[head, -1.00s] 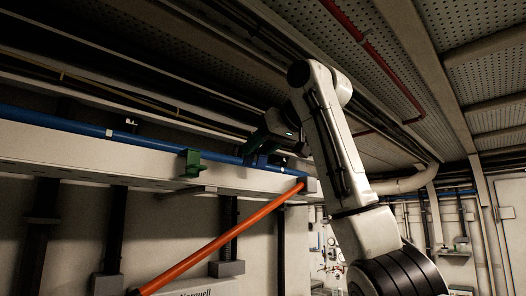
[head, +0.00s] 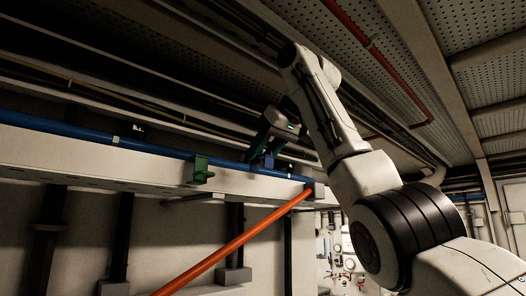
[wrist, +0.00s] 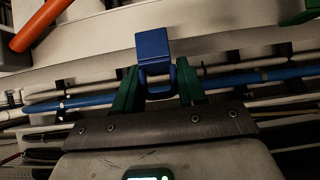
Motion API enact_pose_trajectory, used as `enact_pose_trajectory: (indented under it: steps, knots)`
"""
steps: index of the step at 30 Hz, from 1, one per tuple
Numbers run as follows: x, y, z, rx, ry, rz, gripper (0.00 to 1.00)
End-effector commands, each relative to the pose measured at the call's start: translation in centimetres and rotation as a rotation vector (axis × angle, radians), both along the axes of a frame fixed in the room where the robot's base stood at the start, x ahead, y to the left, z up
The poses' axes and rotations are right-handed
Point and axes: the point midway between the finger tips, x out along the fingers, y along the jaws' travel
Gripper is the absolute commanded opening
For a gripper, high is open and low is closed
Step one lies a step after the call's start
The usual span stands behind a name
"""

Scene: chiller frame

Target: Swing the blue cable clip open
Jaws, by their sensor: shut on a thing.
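The blue cable clip (wrist: 152,45) is in the upper middle of the wrist view, with a square plate and a loop below it. My gripper (wrist: 158,72) has green fingers on either side of the loop and is shut on the clip. In the head view my gripper (head: 260,154) is at the blue cable on the pale beam, left of the beam's end. The clip (head: 269,162) shows there as a small dark blue shape, partly hidden by the fingers. How far it is swung is hard to tell.
A green clip (head: 201,169) sits on the pale beam (head: 150,165) to the left. The blue cable (head: 60,130) runs along the beam's top. An orange pipe (head: 230,245) slants below the beam's end. Dark pipes and a perforated ceiling (head: 375,70) are above.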

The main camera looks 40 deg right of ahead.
Motion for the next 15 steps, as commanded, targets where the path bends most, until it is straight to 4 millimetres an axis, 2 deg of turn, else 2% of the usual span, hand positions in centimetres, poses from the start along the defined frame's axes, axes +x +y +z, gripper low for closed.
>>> enact_pose_trajectory:
  steps: [8,9,12,15]
  knots:
    - [0.05,-0.22,0.03,-0.001,-0.003,-0.005,0.0]
    - [0.05,-0.22,0.03,-0.001,-0.003,-0.005,0.42]
    - [0.04,-0.19,0.01,-0.001,-0.002,-0.004,0.51]
    - [0.04,-0.14,0.0,-0.001,-0.001,-0.003,0.51]
